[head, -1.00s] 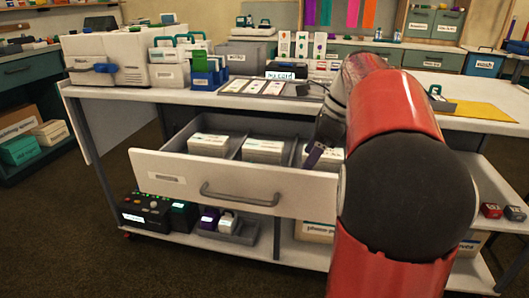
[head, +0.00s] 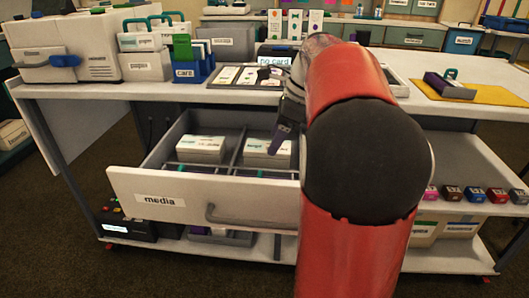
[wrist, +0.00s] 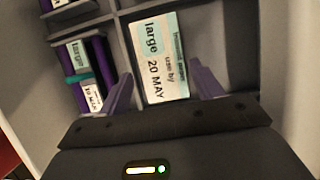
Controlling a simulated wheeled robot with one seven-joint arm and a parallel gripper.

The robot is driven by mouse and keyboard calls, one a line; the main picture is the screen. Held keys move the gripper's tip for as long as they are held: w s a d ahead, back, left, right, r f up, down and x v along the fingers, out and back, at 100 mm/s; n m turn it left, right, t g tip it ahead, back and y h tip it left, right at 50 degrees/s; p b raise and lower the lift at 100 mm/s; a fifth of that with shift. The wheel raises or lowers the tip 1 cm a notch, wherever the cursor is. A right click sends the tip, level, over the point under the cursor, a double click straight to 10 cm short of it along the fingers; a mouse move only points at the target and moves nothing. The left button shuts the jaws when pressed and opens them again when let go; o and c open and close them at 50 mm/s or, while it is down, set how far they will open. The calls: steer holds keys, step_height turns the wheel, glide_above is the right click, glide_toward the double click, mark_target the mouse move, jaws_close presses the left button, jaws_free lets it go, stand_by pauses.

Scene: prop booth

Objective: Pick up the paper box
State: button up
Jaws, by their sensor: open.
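My gripper (wrist: 161,70) is open over the drawer, one purple finger on each side of a white box (wrist: 168,55) whose label reads "large" and "20 MAY". The rest of its label is too small to read surely. I cannot tell whether the fingers touch it. In the head view a purple finger (head: 283,138) hangs beside the right-hand white box (head: 262,147) in the open drawer (head: 150,182) marked "media". Another white box (head: 201,147) stands in the compartment to the left. My arm hides the drawer's right end.
Grey dividers split the drawer. Purple items (wrist: 88,80) with pale labels lie in a neighbouring compartment in the wrist view. The worktop above holds a card tray (head: 235,76), a blue holder (head: 197,65) and a white machine (head: 70,50). Small coloured blocks (head: 473,194) sit at right.

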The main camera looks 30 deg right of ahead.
steer(key=shift+b+x, duration=0.3)
steer(key=shift+x, duration=2.25)
steer(key=shift+w, duration=0.1)
steer(key=shift+c, duration=0.3)
steer(key=c, duration=0.4)
